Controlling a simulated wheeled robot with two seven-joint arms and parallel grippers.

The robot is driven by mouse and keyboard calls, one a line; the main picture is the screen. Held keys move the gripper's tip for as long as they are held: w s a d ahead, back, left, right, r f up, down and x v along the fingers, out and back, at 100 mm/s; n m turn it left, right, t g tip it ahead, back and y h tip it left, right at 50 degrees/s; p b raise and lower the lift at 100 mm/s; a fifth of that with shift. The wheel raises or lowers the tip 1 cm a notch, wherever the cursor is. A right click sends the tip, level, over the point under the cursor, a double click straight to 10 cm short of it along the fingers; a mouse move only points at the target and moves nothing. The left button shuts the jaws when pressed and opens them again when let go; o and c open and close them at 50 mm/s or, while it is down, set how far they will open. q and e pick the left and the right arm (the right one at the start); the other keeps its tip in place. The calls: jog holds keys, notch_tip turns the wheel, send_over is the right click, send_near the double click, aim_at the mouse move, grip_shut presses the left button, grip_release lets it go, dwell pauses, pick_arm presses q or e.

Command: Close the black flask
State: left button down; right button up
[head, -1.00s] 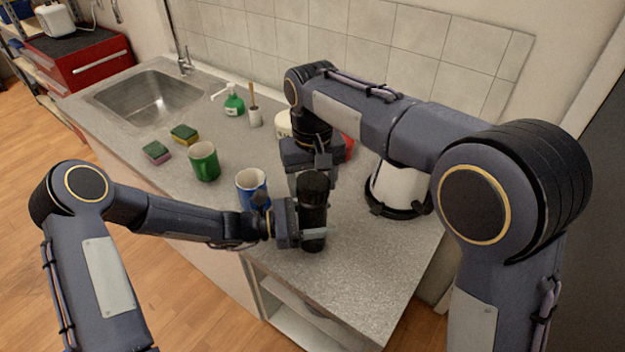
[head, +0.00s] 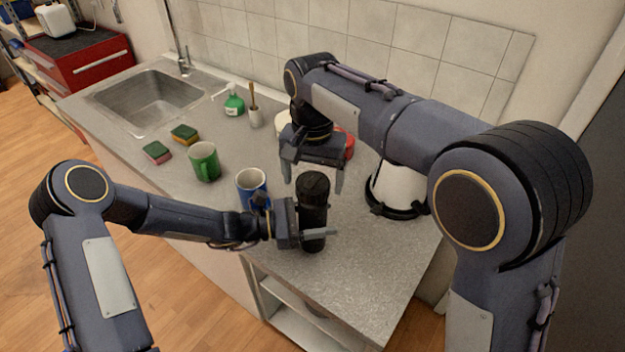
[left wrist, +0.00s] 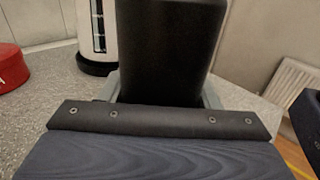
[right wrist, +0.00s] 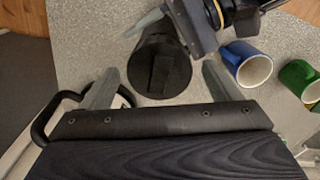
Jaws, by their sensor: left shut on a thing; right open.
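The black flask (head: 313,212) stands upright on the grey counter near its front edge, with a black lid (right wrist: 159,68) on its top; I cannot tell how tightly the lid sits. My left gripper (head: 318,234) is shut around the flask's body from the left. In the left wrist view the flask (left wrist: 168,45) fills the space between the fingers. My right gripper (head: 312,182) is open above and behind the flask. In the right wrist view its two fingers (right wrist: 158,86) are spread on either side of the lid, apart from it.
A blue mug (head: 252,190) and a green mug (head: 205,162) stand left of the flask. A white kettle (head: 398,190) is behind to the right. A red object (head: 349,146) is partly hidden behind my right arm. The counter's front right is clear.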

jog(key=shift+r, duration=1.6)
jog(key=shift+c, duration=0.5)
jog(key=n, duration=0.3)
jog(key=shift+r, duration=0.4)
jog(key=n, duration=0.2)
jog(key=r+n, duration=0.1)
jog(key=n, duration=0.1)
jog(key=shift+n, duration=0.4)
jog(key=n, duration=0.2)
jog(key=r+n, duration=0.1)
jog(key=n, duration=0.3)
jog(key=shift+r, duration=0.35)
